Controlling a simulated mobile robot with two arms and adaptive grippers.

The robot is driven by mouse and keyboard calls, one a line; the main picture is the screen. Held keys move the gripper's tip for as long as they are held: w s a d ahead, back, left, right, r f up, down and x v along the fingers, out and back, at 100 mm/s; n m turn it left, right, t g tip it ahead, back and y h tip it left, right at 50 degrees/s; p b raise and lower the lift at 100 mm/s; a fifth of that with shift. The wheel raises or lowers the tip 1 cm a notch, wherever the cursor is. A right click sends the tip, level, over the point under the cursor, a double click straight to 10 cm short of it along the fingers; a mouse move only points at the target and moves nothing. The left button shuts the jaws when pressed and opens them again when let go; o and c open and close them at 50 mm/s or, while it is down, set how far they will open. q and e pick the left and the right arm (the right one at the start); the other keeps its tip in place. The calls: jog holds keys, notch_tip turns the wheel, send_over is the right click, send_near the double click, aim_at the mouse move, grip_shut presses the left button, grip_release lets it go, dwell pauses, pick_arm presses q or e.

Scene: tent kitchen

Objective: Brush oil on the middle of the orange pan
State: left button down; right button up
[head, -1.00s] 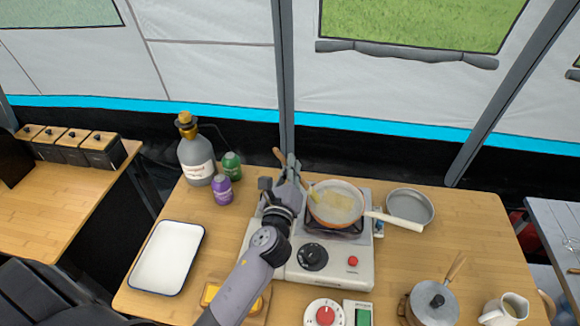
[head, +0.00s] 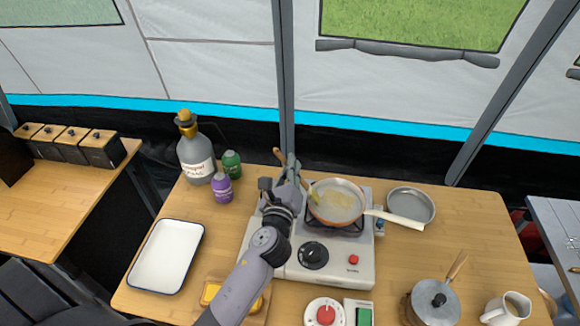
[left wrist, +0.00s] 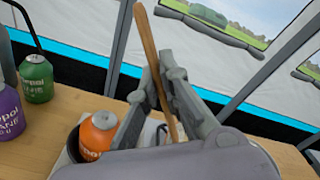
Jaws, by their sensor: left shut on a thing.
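The orange pan (head: 352,214), with a white handle to the right, sits on the portable stove (head: 318,275). A pale yellow patch shows on the middle of its inside. My left gripper (head: 291,178) is at the pan's left edge, shut on a brush with a wooden handle (head: 277,156). The handle rises between the fingers in the left wrist view (left wrist: 153,60). The yellowish brush end (head: 314,194) is just inside the pan's left side; whether it touches the surface cannot be told. My right gripper is not in view.
A grey bottle (head: 195,155), green canister (head: 231,164) and purple canister (head: 221,188) stand left of the stove. A white tray (head: 167,257) lies front left. An orange canister (left wrist: 98,136) is near the gripper.

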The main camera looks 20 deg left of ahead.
pick_arm(q)
jog(key=shift+f+b, duration=0.4)
jog(key=shift+f, duration=0.15)
jog(key=shift+d, duration=0.15)
jog(key=shift+d, duration=0.3)
jog(key=shift+d+b, duration=0.8)
jog(key=shift+d, duration=3.05)
jog(key=shift+s+a+r+p, duration=0.1)
jog(key=shift+a+p, duration=1.1)
jog(key=shift+a, duration=3.15)
